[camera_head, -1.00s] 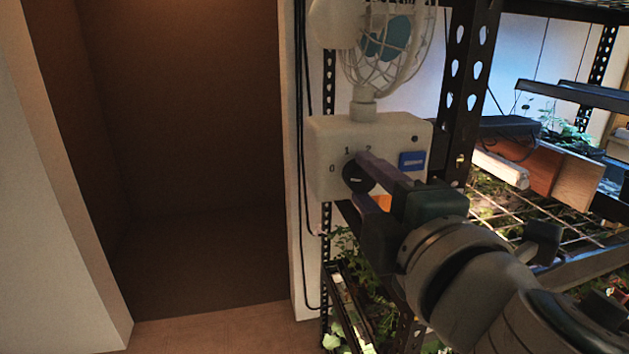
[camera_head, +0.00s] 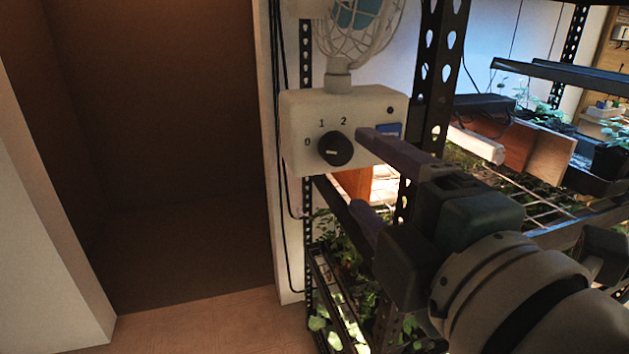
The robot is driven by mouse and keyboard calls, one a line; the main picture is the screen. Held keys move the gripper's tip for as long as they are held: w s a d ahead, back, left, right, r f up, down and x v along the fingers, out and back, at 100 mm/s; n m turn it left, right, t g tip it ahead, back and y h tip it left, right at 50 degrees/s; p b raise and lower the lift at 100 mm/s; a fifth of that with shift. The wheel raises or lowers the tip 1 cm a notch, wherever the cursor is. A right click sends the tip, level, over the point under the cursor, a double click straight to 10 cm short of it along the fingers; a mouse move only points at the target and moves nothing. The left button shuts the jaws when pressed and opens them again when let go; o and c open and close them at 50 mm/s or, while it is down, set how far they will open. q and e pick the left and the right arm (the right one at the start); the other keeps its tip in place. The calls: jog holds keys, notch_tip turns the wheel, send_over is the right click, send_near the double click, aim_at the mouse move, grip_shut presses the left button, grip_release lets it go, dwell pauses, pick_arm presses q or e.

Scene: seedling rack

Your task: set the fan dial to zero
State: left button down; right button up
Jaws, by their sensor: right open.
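The fan dial (camera_head: 335,149) is a round black knob on the front of the cream control box (camera_head: 300,112). The numbers 0, 1 and 2 are printed in an arc from its left to its upper right. A short pale mark on the knob lies nearly level, towards the 0 side. My right gripper (camera_head: 359,170) is open and empty to the right of the dial, apart from it. Its upper finger overlaps the box's lower right in the picture, and its lower finger is below the box. My left gripper is not in view.
The fan (camera_head: 357,30) with a white cage stands on the box. A black perforated rack post (camera_head: 437,75) is just right of it. Shelves with plants (camera_head: 328,235) and wooden boards (camera_head: 505,147) lie right and below. Black cables (camera_head: 279,130) hang to the left.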

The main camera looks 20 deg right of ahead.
jog(key=s, duration=0.3)
jog(key=shift+s+r+b, duration=0.1)
jog(key=shift+s+b, duration=0.25)
jog(key=shift+s, duration=0.05)
jog(key=s+d+f+m+g+h, duration=0.3)
jog(key=s+d+f+m+g, duration=0.3)
jog(key=d+f+m+g, duration=0.35)
jog(key=s+a+f+m+g+y+p, duration=0.1)
jog(key=s+a+f+m+g, duration=0.15)
jog(key=s, duration=0.25)
jog(key=s+a+f+m+g+y+p, duration=0.1)
jog(key=s+a+m+g+y, duration=0.1)
jog(key=s+m, duration=0.25)
notch_tip(320, 180, up, 33)
jog(key=p, duration=3.3)
jog(key=shift+r+n+p, duration=0.2)
jog(key=shift+n+p, duration=0.1)
jog(key=shift+n, duration=0.05)
jog(key=shift+d, duration=0.1)
